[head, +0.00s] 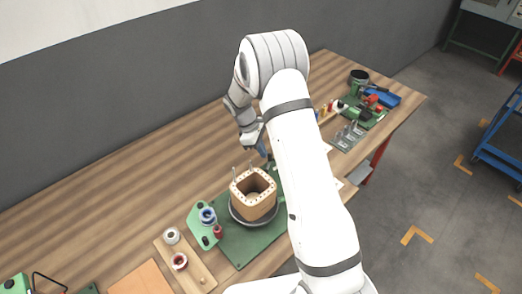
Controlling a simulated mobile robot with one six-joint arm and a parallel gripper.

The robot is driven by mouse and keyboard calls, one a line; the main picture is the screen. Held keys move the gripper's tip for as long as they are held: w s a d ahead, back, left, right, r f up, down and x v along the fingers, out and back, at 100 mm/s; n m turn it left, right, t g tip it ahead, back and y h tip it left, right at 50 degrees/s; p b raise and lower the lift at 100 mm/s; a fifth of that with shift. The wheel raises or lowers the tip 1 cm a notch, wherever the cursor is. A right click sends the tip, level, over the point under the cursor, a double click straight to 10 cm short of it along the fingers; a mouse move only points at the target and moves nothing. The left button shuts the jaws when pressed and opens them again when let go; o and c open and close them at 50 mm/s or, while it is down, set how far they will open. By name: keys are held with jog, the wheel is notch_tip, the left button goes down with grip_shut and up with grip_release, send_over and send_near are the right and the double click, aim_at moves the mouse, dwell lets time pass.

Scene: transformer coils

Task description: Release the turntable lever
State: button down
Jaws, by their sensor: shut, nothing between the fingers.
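A square wooden coil former (242,200) with an open middle and thin upright pins stands on a dark round turntable (237,216). The turntable sits on a green base plate (238,249). My gripper (260,148) is behind the former, at the far side of the base plate, pointing down and partly hidden by my arm. It is shut, with nothing visibly held. A small blue part (262,152) shows right at its tip; I cannot tell whether it is the lever or whether they touch. No lever shows clearly elsewhere.
A green bracket with a blue-and-white spool (207,216) and a red spool (218,232) stands left of the former. A wooden tray (196,271) holds more spools. Tools and a blue tray (385,97) crowd the far right. The table's left middle is clear.

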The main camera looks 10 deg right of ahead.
jog(key=shift+d+m, duration=0.25)
jog(key=shift+m, duration=0.25)
jog(key=shift+d+f+m+g+y+b, duration=0.1)
jog(key=shift+d+m+g+y+b, duration=0.3)
jog(key=shift+m, duration=0.35)
jog(key=shift+d+m+g+y+b, duration=0.1)
jog(key=shift+d+m+g+b, duration=0.2)
jog(key=shift+m+b, duration=0.4)
jog(key=shift+s+d+m+y+b, duration=0.25)
jog(key=shift+d+m, duration=0.1)
jog(key=shift+m, duration=0.45)
jog(key=shift+s+d+m+y+b, duration=0.2)
jog(key=shift+d+m, duration=0.15)
jog(key=shift+m, duration=0.4)
jog(key=p+v, duration=0.4)
jog(key=v, duration=0.4)
jog(key=shift+w+p, duration=0.2)
jog(key=shift+p, duration=0.1)
